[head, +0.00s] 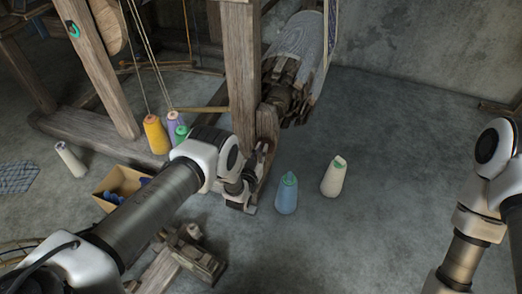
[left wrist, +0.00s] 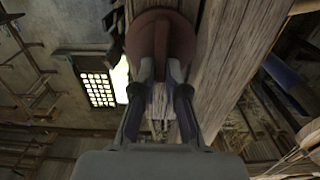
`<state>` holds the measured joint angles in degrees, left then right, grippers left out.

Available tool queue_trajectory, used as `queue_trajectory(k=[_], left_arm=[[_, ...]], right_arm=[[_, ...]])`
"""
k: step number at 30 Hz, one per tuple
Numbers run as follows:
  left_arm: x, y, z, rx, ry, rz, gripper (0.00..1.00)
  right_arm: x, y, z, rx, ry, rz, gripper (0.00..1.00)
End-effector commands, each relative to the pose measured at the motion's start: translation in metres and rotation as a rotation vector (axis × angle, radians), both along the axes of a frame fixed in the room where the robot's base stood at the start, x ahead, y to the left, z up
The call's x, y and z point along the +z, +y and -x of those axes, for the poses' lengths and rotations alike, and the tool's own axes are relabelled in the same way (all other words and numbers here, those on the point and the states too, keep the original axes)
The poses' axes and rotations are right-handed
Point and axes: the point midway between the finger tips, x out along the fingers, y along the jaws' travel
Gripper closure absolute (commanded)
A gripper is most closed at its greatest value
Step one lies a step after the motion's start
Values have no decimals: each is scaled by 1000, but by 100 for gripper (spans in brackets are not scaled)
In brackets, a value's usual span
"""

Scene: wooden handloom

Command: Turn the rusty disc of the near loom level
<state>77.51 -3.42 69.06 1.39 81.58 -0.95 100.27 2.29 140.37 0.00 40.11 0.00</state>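The rusty disc (left wrist: 172,30) is a round, red-brown plate on a wooden beam (left wrist: 222,70), with a raised bar across its face. In the left wrist view the bar stands roughly upright in the picture, between the two fingertips of my left gripper (left wrist: 162,70). The fingers appear closed onto the bar's two sides. In the head view my left gripper (head: 259,168) is at the foot of the near loom's post (head: 241,70), and the disc is mostly hidden there. My right arm shows at the right edge; its gripper is out of view.
A blue cone (head: 286,196) and a white cone (head: 334,177) stand on the floor right of my left gripper. Yellow (head: 156,135), purple and green cones stand behind my left arm. An open box (head: 118,184) lies left. The floor at right is clear.

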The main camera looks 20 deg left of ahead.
Motion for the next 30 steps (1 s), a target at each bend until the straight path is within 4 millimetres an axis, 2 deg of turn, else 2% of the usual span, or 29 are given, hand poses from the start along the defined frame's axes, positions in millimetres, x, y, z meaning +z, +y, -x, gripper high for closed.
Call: queue_trajectory(k=[14,20,30], left_arm=[[-1,-1,0,0,-1,-69,100],[-1,-4,0,-1,-6,-192,100],[-4,-10,1,-1,-16,-499,100]], right_arm=[[-1,0,0,0,0,0,48],[-3,0,0,0,0,0,48],[-9,0,0,0,0,0,48]])
